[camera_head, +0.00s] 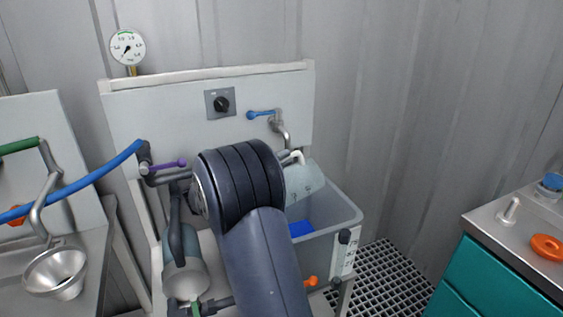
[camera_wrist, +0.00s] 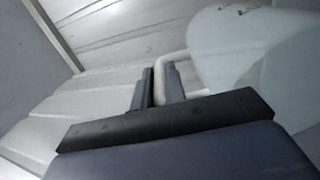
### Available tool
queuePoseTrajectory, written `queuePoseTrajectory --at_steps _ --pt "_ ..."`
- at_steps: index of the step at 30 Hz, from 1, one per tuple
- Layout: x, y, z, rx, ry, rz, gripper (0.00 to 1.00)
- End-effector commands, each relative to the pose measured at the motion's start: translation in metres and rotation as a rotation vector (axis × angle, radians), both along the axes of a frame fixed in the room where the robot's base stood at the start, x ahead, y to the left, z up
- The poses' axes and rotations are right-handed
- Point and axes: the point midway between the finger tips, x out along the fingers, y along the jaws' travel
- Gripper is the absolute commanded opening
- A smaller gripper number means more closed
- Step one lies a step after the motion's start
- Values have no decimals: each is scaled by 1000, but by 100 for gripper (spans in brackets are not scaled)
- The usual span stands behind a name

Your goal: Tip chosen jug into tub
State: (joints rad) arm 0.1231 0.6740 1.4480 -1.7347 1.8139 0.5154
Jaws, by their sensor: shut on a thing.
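A pale translucent jug (camera_head: 306,181) is held over the left part of the grey tub (camera_head: 337,222) in the head view, partly hidden behind my arm. In the wrist view the jug (camera_wrist: 262,48) fills the upper right and its white handle (camera_wrist: 190,52) runs between the fingers. My gripper (camera_wrist: 159,86) is shut on that handle. The jug looks tilted. Blue shows inside the tub; whether it is liquid I cannot tell. The gripper itself is hidden behind my arm in the head view.
A tap with a blue lever (camera_head: 262,114) stands right behind the jug. A purple-handled valve (camera_head: 168,165), a blue hose (camera_head: 80,192) and a cylindrical vessel (camera_head: 185,275) are at left. A teal cabinet (camera_head: 500,285) stands at right, beyond floor grating (camera_head: 385,280).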

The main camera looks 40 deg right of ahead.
Motion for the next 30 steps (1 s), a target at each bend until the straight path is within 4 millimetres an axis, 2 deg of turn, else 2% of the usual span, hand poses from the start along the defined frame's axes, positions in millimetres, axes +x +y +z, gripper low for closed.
queuePoseTrajectory --at_steps 12,30 --pt "4 18 0 -123 32 0 0" --pt "5 20 1 -140 36 0 0"
